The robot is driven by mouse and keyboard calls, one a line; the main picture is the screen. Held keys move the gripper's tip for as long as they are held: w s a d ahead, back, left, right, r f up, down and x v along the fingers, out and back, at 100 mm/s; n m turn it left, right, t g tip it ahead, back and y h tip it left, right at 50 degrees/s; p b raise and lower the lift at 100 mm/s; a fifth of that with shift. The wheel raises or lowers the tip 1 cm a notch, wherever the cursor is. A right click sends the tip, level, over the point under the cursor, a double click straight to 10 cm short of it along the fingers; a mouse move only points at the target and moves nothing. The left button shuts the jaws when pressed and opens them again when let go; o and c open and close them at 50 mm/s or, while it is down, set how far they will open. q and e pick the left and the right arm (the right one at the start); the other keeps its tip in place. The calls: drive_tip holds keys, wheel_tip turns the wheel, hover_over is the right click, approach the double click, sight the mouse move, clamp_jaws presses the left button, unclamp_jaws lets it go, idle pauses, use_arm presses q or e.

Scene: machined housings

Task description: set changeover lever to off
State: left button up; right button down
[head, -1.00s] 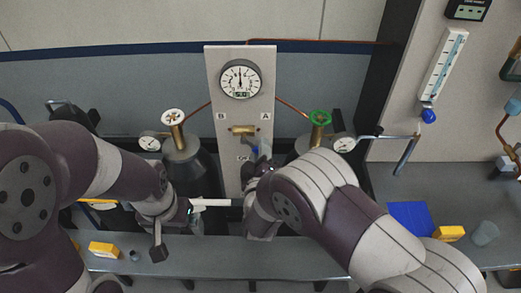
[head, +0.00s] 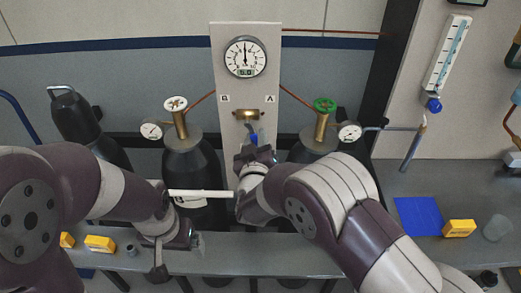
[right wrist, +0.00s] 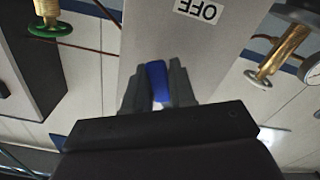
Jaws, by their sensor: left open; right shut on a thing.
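The blue changeover lever (head: 254,138) hangs below the brass valve (head: 247,113) on the pale panel (head: 231,70), pointing down and slightly right. My right gripper (head: 255,152) is shut on its end; the lever's blue grip (right wrist: 158,82) shows between the fingers in the right wrist view. The OFF label (right wrist: 199,10) appears upside down there, just beyond the fingers; in the head view my gripper hides it. The A (head: 270,99) and B (head: 225,99) labels flank the valve. My left gripper (head: 194,241) is open, low over the front bench and away from the lever.
Dark gas cylinders (head: 188,165) with brass regulators stand on both sides of the panel. A white bar (head: 200,193) shows between my arms.

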drive_tip(key=m+b, duration=0.1)
drive_tip(key=a+f+m+b, duration=0.1)
drive_tip(key=m+b, duration=0.1)
drive_tip(key=shift+a, duration=0.2)
drive_tip(key=shift+a+r+m+b, duration=0.1)
drive_tip(key=shift+a+m+b, duration=0.3)
drive_tip(key=shift+m+b, duration=0.5)
drive_tip(key=c, duration=1)
unclamp_jaws()
drive_tip(key=shift+r, duration=0.1)
drive_tip(key=s+b, duration=0.2)
drive_tip(key=s, duration=1)
drive_tip(key=shift+s, duration=0.35)
